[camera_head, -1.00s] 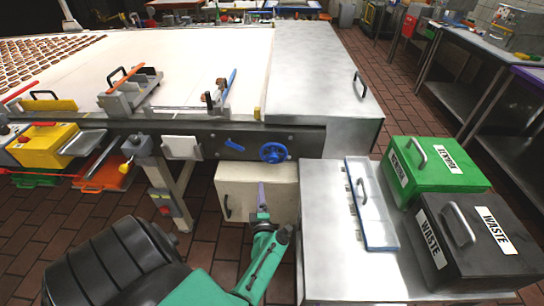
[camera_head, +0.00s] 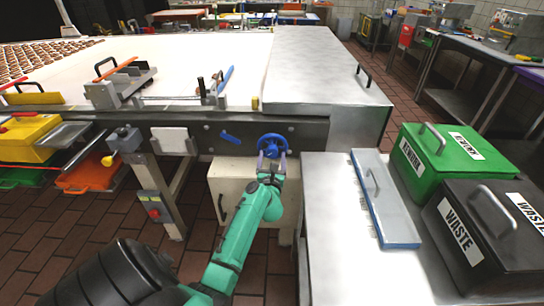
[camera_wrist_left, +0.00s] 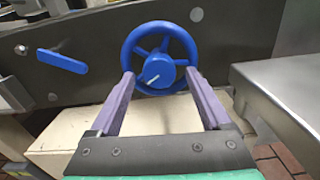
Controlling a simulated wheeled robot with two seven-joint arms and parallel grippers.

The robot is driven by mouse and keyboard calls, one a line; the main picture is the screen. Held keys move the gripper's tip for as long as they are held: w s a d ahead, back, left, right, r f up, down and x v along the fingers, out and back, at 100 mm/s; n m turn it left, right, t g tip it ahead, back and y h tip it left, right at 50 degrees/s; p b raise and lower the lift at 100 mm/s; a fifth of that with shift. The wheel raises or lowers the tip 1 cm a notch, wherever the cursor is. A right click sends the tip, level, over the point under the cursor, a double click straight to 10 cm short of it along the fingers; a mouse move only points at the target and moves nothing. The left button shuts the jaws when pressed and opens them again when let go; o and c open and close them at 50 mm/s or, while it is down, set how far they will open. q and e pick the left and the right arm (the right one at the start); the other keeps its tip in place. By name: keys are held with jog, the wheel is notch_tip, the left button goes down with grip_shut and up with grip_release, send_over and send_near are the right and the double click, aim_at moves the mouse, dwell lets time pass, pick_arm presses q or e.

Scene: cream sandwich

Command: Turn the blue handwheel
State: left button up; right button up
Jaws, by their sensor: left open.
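The blue handwheel (camera_head: 272,146) is mounted on the dark side panel of the long conveyor table. In the left wrist view the blue handwheel (camera_wrist_left: 160,58) faces me, with its spokes, hub and a pale mark on the hub showing. My left gripper (camera_head: 272,163) is just in front of the wheel's lower part. Its two purple fingers (camera_wrist_left: 160,82) are open, one toward each side of the lower rim, with the hub between and beyond them. I cannot tell whether the fingertips touch the rim. My right gripper is not in view.
A blue lever (camera_head: 231,138) sits on the panel left of the wheel. A cream cabinet (camera_head: 229,187) stands below. A steel counter (camera_head: 335,235) is close on the right, with a green bin (camera_head: 440,165) and a black waste bin (camera_head: 480,235). A control box (camera_head: 155,208) hangs at left.

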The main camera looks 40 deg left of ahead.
pick_arm(q)
jog(key=shift+w+a, duration=0.4)
jog(key=shift+w, duration=0.15)
grip_shut()
